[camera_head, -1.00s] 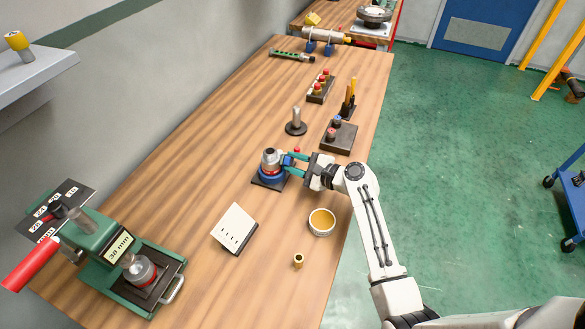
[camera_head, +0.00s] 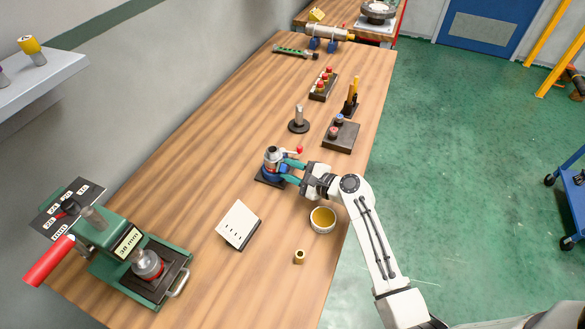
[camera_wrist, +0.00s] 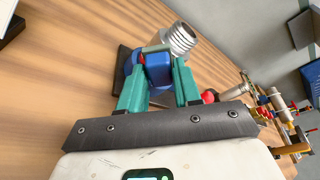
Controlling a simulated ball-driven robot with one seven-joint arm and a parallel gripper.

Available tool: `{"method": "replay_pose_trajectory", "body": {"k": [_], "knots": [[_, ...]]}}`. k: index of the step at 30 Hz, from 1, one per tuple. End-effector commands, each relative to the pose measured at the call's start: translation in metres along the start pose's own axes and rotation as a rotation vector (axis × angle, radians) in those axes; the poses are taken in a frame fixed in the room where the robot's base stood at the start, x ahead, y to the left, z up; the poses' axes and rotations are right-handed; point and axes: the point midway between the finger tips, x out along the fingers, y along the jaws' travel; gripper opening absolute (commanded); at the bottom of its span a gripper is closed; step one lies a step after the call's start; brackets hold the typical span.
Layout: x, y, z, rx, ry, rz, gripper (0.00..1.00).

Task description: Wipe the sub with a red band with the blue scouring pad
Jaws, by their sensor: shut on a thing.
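My gripper (camera_head: 287,171) is shut on the blue scouring pad (camera_wrist: 158,70), a small blue block between its green fingers. The pad is up close to a silver threaded sub (camera_wrist: 180,39), seen standing upright in a small blue vise on a dark base in the head view (camera_head: 271,155). Whether pad and sub touch is hard to tell. A thin reddish edge shows by the pad in the wrist view, but any band there is mostly hidden. Another grey sub (camera_head: 147,263) with red at its foot stands in the green press at the left.
A white slotted card stand (camera_head: 238,224), a bowl of yellow content (camera_head: 322,219) and a brass piece (camera_head: 299,257) are nearer. A silver post (camera_head: 298,120) and a dark tray (camera_head: 341,137) stand beyond. The wood between press and card stand is clear.

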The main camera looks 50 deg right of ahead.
Motion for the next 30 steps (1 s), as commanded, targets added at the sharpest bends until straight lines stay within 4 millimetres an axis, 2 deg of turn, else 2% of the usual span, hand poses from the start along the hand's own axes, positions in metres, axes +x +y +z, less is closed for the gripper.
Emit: {"method": "replay_pose_trajectory", "body": {"k": [4,21,30], "knots": [[-0.004,0.002,0.002,0.001,-0.007,0.005,0.09],[-0.053,0.0,-0.016,0.0,-0.001,0.002,0.09],[-0.057,0.001,-0.017,0.0,-0.003,0.002,0.09]]}}
